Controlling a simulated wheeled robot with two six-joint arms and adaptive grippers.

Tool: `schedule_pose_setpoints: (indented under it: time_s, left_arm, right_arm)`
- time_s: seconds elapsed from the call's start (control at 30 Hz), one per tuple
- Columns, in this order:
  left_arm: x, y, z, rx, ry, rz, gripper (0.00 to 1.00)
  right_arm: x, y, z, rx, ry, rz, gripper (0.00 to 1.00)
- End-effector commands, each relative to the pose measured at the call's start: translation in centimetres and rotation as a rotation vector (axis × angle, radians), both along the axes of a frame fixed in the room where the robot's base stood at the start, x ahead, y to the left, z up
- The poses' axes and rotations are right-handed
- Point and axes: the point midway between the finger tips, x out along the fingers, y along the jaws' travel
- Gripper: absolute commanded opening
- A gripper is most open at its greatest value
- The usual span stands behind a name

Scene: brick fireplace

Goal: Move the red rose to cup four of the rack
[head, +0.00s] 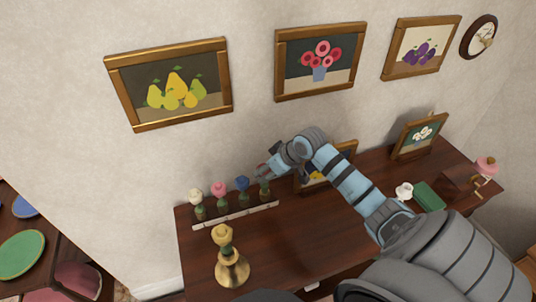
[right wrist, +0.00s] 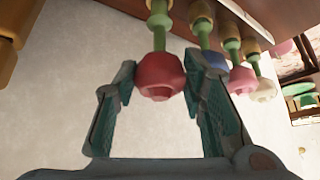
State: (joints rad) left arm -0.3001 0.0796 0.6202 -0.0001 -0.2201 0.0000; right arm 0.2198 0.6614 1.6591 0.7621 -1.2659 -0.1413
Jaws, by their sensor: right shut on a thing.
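The red rose (right wrist: 160,76) is between the two fingers of my right gripper (right wrist: 153,90), which is shut on its bloom. In the right wrist view its green stem (right wrist: 158,36) runs to the top edge. In the head view my right gripper (head: 264,173) is at the right end of the white rack (head: 237,215), over the fourth cup (head: 265,196); it mostly hides the bloom there. I cannot tell whether the stem's end is fully seated. A white rose (head: 196,195), a pink rose (head: 219,188) and a blue rose (head: 242,184) stand in the other cups. My left gripper is out of view.
A yellow rose (head: 222,235) stands in a brass holder (head: 232,270) in front of the rack. A framed picture (head: 312,180) stands behind my right arm. A white rose (head: 404,190), green box (head: 428,196) and pink rose (head: 487,167) are at right. The table's middle is clear.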

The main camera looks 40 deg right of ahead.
Motion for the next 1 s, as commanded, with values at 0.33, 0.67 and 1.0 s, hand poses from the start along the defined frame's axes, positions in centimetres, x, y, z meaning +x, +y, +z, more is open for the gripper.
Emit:
schedule_pose_setpoints:
  time_s: [0.33, 0.67, 1.0]
  left_arm:
    - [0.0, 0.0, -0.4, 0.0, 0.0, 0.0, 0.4]
    - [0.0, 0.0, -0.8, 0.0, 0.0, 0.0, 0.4]
    - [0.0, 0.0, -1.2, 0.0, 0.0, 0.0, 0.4]
  right_arm:
    - [0.0, 0.0, -1.0, 0.001, 0.0, -0.001, 0.17]
    - [0.0, 0.0, -1.8, 0.001, 0.0, 0.001, 0.17]
    - [0.0, 0.0, -2.6, 0.001, 0.0, 0.001, 0.17]
